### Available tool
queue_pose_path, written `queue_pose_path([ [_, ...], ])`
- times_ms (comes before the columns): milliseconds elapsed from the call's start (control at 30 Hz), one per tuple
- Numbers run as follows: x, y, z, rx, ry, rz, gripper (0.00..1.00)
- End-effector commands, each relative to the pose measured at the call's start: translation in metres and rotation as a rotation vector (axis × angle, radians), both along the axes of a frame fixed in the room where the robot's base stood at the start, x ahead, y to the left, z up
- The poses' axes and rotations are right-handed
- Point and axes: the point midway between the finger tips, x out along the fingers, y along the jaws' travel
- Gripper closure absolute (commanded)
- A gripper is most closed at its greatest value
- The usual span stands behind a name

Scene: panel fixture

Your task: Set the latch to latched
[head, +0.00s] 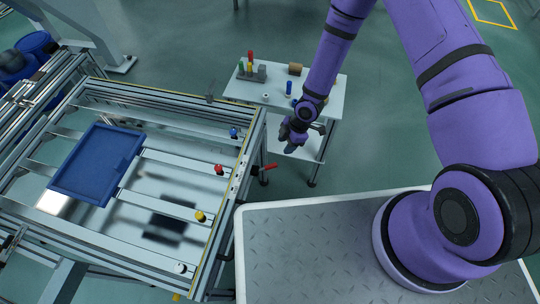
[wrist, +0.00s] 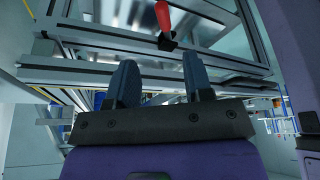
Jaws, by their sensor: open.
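The latch shows as a red handle (head: 268,167) on the right outer side of the panel frame, sticking out to the right. In the wrist view the red handle (wrist: 163,16) is at the top centre, rising from a dark pivot on a metal rail. My gripper (head: 289,145) is to the right of the frame, beyond the handle and apart from it. In the wrist view my gripper (wrist: 160,80) has its two dark fingers apart with nothing between them, below the handle in the picture. The latch's catch cannot be made out.
The metal frame (head: 245,165) carries blue, red, yellow and white knobs near its right side, and a blue tray (head: 60,180) lies at left. A white side table (head: 330,110) with small coloured items stands behind my gripper. Open floor lies beyond.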

Motion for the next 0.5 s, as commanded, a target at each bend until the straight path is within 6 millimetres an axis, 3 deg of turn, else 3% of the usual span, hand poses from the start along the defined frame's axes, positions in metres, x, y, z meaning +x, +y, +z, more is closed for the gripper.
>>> queue_pose_path([
  [333,-0.014,0.013,-0.029,0.029,0.012,0.031,0.53],
  [500,-0.017,0.023,-0.055,0.029,0.013,0.031,0.53],
])
